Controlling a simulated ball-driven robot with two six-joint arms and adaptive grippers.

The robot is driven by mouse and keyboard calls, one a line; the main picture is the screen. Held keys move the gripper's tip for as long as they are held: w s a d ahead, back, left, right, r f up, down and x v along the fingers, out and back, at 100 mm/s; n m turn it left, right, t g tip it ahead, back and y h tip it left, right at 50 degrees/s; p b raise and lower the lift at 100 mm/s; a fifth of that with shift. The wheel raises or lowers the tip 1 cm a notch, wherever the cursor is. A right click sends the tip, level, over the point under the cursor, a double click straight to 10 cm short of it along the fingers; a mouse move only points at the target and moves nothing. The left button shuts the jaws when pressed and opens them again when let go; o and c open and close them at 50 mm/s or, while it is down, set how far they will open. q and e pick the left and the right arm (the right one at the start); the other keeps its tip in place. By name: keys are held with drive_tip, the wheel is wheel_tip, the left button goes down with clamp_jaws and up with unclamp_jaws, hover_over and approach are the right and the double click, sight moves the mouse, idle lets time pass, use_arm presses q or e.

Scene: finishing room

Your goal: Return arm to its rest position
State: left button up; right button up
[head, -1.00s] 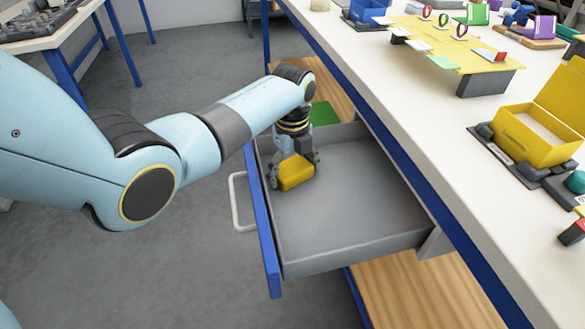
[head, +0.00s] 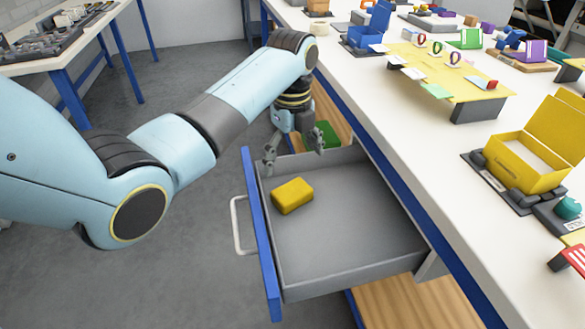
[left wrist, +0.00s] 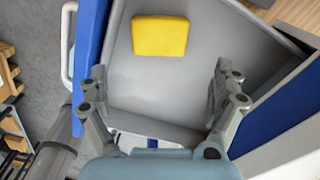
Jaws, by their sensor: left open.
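My left gripper (head: 294,154) is open and empty above the far end of an open grey drawer (head: 345,235). A yellow block-like box (head: 292,196) lies on the drawer floor, apart from the fingers and nearer the camera. In the left wrist view the yellow box (left wrist: 160,36) lies beyond the two spread fingers (left wrist: 160,105), with nothing between them. My left arm reaches in from the left, over the floor beside the drawer. My right gripper is in neither view.
The drawer's blue front (head: 262,240) has a pale handle (head: 237,224). The white worktop (head: 400,125) runs along the right with an open yellow box (head: 530,160) and a yellow stand (head: 452,82). A green item (head: 327,134) sits behind the drawer. Grey floor is clear at lower left.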

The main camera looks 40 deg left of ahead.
use_arm(q)
drive_tip(key=shift+r, duration=0.4)
drive_tip(key=shift+s, duration=0.1)
